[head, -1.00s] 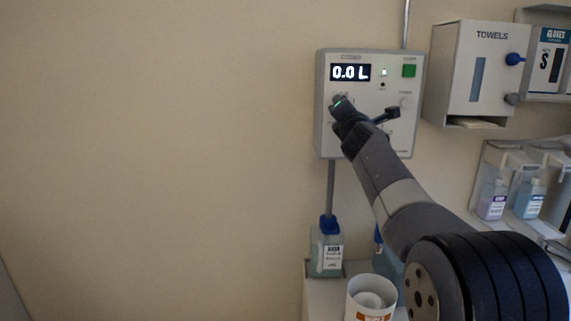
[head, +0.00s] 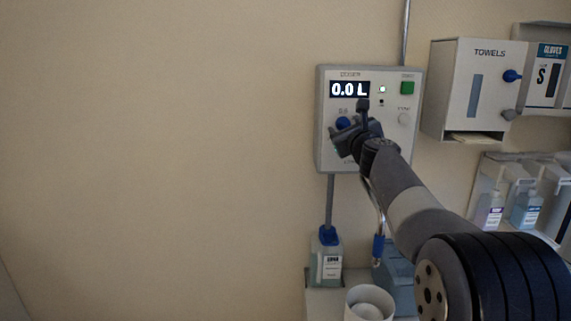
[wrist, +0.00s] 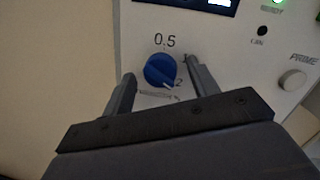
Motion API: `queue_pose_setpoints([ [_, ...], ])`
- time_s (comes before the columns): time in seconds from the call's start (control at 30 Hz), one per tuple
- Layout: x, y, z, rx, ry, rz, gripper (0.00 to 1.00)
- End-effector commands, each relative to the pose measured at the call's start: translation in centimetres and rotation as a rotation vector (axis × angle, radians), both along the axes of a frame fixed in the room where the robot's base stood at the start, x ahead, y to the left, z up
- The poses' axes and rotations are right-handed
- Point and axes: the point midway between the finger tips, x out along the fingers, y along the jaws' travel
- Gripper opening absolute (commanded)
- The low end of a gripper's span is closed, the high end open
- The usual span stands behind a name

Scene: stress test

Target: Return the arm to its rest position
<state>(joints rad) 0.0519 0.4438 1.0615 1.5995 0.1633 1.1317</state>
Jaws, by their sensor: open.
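My gripper (head: 348,119) is raised in front of the wall-mounted doser panel (head: 325,148), at the end of my extended arm. In the wrist view its two fingers (wrist: 158,84) are spread apart on either side of a blue dial (wrist: 160,70). The dial's white pointer is turned toward the 2 mark; the label 0.5 is above it. The dial also shows in the head view (head: 343,123), partly beside my gripper. I cannot tell whether the fingers touch it. The display (head: 349,89) reads 0.0 L, with a lit lamp beside it.
A towel dispenser (head: 452,85) and a glove box holder (head: 546,75) hang to the right. Below are a bottle (head: 327,265), a white cup (head: 350,305) and a rack with bottles (head: 525,210). The wall at left is clear.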

Motion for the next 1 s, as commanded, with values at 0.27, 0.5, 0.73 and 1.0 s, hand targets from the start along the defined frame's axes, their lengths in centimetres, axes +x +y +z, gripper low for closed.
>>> queue_pose_setpoints([
  [0.27, 0.0, 0.0, 0.1, -0.128, 0.000, -0.001, 0.56],
  [0.5, 0.0, 0.0, 0.0, -0.135, 0.000, -0.001, 0.56],
  [0.73, -0.1, 0.3, 0.0, -0.137, 0.000, 0.007, 0.56],
  [1.0, -1.3, 2.8, -0.4, -0.160, 0.005, 0.067, 0.56],
])
